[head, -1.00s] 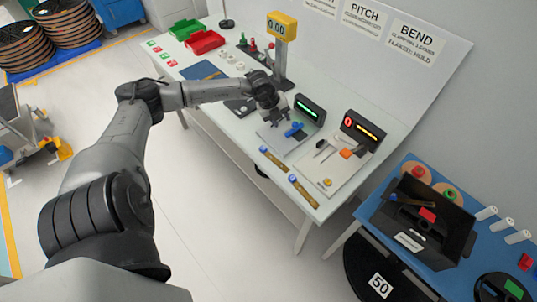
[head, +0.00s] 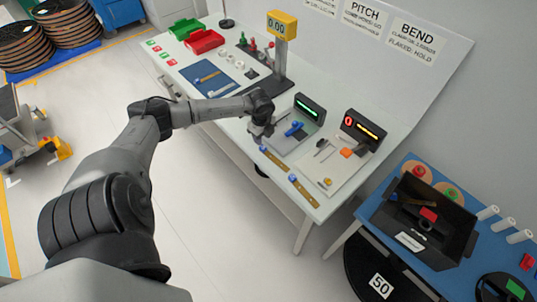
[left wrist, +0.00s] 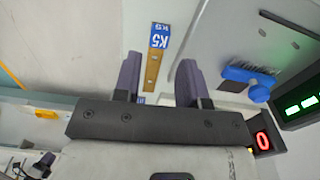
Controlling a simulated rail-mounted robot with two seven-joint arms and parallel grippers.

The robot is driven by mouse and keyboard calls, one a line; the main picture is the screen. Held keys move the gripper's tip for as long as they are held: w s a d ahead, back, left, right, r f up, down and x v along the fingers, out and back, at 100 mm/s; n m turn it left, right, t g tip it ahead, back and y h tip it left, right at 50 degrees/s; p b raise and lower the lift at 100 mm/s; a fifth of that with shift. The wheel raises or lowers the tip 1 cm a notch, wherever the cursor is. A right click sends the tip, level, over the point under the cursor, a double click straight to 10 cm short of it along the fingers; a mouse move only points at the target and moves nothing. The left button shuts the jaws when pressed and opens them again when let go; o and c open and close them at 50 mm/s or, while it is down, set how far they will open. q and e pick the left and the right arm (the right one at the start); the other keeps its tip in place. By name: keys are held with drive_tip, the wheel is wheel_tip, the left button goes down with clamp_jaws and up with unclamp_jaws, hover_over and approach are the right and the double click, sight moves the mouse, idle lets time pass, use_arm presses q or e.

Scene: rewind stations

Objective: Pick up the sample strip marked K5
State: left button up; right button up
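The K5 sample strip (left wrist: 153,68) is a tan strip with a blue end tag reading K5. In the left wrist view it lies between the spread fingers of my left gripper (left wrist: 157,82). The fingers are open and apart from the strip. In the head view this strip (head: 276,160) lies along the front edge of the white table, and my left gripper (head: 261,139) is just above its blue-tagged end. A second strip with a blue tag (head: 302,190) lies to its right; its marking is too small to read. My right gripper is not in view.
A blue clamp (head: 294,129) and a green-lit display (head: 309,108) stand behind the K5 strip. An orange-lit display (head: 363,130) is to the right. A blue mat (head: 200,87) with a strip on it is further left. The floor before the table is clear.

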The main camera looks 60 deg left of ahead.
sight(262, 147)
use_arm(q)
drive_tip(key=shift+f+b, duration=0.35)
drive_tip(key=shift+f, duration=2.7)
drive_tip(key=shift+c, duration=0.3)
drive_tip(key=c, duration=0.6)
